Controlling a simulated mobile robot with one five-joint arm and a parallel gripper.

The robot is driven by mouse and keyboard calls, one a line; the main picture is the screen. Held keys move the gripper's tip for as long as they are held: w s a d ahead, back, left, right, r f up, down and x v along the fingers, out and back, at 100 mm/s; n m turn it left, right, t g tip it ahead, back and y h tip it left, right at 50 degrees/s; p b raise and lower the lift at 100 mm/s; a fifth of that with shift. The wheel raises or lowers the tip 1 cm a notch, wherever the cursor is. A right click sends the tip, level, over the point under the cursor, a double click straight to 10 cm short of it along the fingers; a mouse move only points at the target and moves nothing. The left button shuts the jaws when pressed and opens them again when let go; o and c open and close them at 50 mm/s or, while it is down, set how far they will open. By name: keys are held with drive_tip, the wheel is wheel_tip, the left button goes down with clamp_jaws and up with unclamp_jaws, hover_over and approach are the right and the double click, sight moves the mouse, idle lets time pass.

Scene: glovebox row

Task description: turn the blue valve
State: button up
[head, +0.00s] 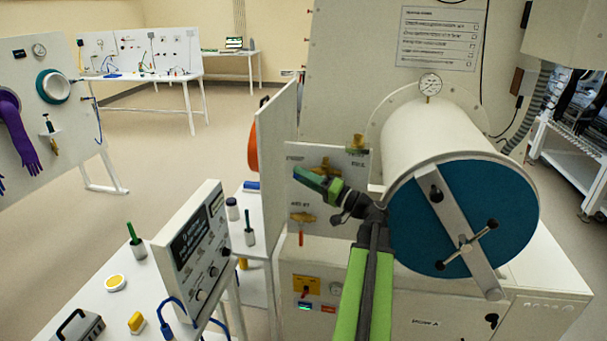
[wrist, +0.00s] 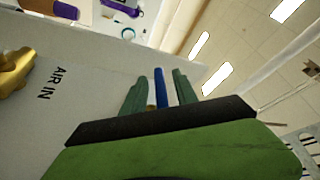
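My gripper (head: 316,180) is at the white valve panel (head: 332,219) left of the big drum in the head view. In the wrist view its two green fingers (wrist: 157,74) stand apart. The narrow blue valve handle (wrist: 160,90) shows between them, with a visible gap on each side. A little brass shows at the foot of the blue handle. In the head view my gripper hides the blue handle. A brass valve with a red handle (head: 301,238) is lower on the panel. Brass (wrist: 14,71) next to an "AIR IN" label is at the wrist view's left.
The white drum (head: 428,135) with its blue door (head: 415,215) and cross bar is close right of my arm. A gauge (head: 430,85) stands on it. A white upright board (head: 276,160) and a control box (head: 195,250) are to the left. Open floor (head: 190,165) lies beyond.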

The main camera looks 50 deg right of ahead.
drive_tip(key=shift+w, duration=0.1)
clamp_jaws()
idle(1.3)
